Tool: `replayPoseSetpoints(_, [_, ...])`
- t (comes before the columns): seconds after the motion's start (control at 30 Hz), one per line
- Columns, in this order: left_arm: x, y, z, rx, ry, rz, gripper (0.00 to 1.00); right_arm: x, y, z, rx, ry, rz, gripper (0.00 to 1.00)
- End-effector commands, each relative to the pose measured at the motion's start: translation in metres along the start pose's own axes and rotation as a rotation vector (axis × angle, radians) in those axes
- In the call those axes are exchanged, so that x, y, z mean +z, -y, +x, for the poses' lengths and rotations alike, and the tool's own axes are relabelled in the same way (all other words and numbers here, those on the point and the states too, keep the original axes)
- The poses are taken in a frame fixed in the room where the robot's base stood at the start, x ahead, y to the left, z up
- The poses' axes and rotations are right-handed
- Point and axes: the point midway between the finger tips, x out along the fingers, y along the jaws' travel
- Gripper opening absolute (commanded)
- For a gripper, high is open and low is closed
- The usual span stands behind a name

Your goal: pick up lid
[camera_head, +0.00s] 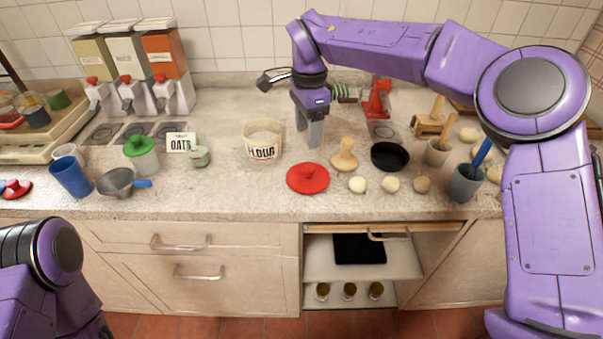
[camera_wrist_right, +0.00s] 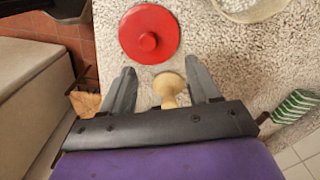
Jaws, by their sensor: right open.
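A round red lid (camera_head: 308,178) with a knob on top lies flat near the counter's front edge. It also shows in the right wrist view (camera_wrist_right: 149,34), beyond my fingertips. My right gripper (camera_head: 309,140) is open and empty above the counter, pointing down, behind the lid in the head view and not touching it. In the right wrist view its two fingers (camera_wrist_right: 162,82) stand apart, with a pale wooden tool (camera_wrist_right: 168,90) seen between them, lower down. My left arm shows at the lower left of the head view, but its gripper is out of the picture.
An open flour tub (camera_head: 263,142) stands left of my right gripper. A wooden tool (camera_head: 345,155), a black pan (camera_head: 390,156) and several dough balls (camera_head: 390,184) lie right of the lid.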

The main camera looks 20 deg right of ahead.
Motion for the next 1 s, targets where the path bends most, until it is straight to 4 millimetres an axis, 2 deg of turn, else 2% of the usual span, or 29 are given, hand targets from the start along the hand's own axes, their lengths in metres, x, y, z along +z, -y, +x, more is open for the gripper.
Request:
replayPoseSetpoints(0.1, [0.0,0.0,0.0,-0.001,0.001,0.0,0.0,0.005,-0.002,0.022,0.002,0.0,-0.009,0.61])
replayPoseSetpoints(0.27, [0.0,0.001,-0.001,-0.001,0.002,0.001,0.0,0.008,0.002,0.044,0.003,-0.001,-0.014,0.61])
replayPoseSetpoints(0.53, [-0.003,0.001,-0.008,-0.001,0.001,0.0,0.0,0.007,-0.005,0.089,0.006,-0.003,-0.01,0.61])
replayPoseSetpoints(0.63, [-0.003,0.001,-0.008,0.0,0.001,0.001,0.0,0.007,-0.006,0.096,0.005,-0.002,-0.01,0.61])
replayPoseSetpoints(0.8, [-0.003,0.001,-0.008,-0.001,0.001,0.0,0.0,0.006,-0.006,0.097,0.004,-0.002,-0.009,0.61])
replayPoseSetpoints(0.83, [-0.003,0.001,-0.008,-0.001,0.001,0.001,0.0,0.006,-0.006,0.097,0.004,-0.002,-0.009,0.58])
replayPoseSetpoints(0.87, [-0.003,0.001,-0.008,-0.001,0.001,0.001,0.0,0.006,-0.006,0.097,0.004,-0.002,-0.009,0.48])
replayPoseSetpoints(1.0, [-0.003,0.001,-0.008,0.0,0.001,0.0,0.0,0.006,-0.006,0.097,0.004,-0.002,-0.009,0.02])
